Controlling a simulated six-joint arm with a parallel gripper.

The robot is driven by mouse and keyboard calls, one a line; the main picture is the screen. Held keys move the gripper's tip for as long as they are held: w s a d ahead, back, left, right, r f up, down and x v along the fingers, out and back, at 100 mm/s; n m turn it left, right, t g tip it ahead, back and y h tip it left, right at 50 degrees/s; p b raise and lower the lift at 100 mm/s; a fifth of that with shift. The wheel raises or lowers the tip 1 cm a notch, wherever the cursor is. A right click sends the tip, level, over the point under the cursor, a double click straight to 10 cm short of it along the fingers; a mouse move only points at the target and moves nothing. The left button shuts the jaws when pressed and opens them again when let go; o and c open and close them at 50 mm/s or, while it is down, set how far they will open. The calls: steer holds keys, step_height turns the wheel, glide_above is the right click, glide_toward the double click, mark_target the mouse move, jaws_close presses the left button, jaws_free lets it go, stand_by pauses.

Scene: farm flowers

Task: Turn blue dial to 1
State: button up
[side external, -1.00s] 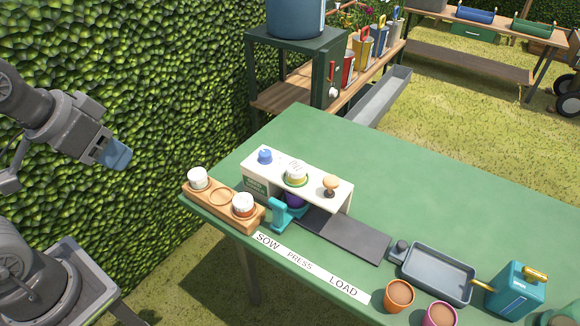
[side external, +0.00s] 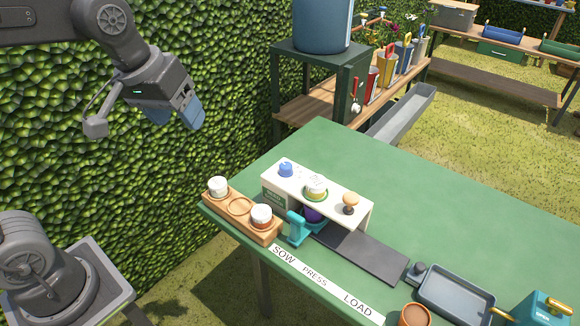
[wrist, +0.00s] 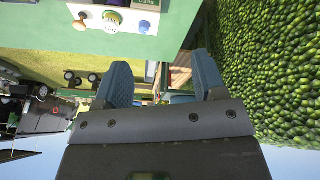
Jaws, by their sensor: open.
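The blue dial (side external: 286,170) sits on top of the white press housing (side external: 340,194), at its left end. In the wrist view the dial (wrist: 145,27) shows near the top edge, on the white housing (wrist: 112,17). The number it points to is too small to read. My gripper (side external: 180,116) is open and empty, in the air above and to the left of the table, well apart from the dial. Its two blue fingers (wrist: 162,85) stand apart in the wrist view.
A white and green knob (side external: 316,187) and a tan round knob (side external: 350,202) share the housing's top. A wooden tray (side external: 268,234) with jars stands in front. A grey tray (side external: 455,295) lies to the right. The green table (side external: 430,205) is bare behind the housing.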

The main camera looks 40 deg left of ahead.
steer(key=w+d+f+n+g, duration=0.2)
steer(key=w+n, duration=0.3)
steer(key=w, duration=0.8)
steer(key=n+g, duration=0.2)
steer(key=n, duration=0.3)
glide_toward(286, 165)
step_height(286, 165, down, 10)
steer(key=shift+r, duration=0.15)
steer(key=c, duration=0.9)
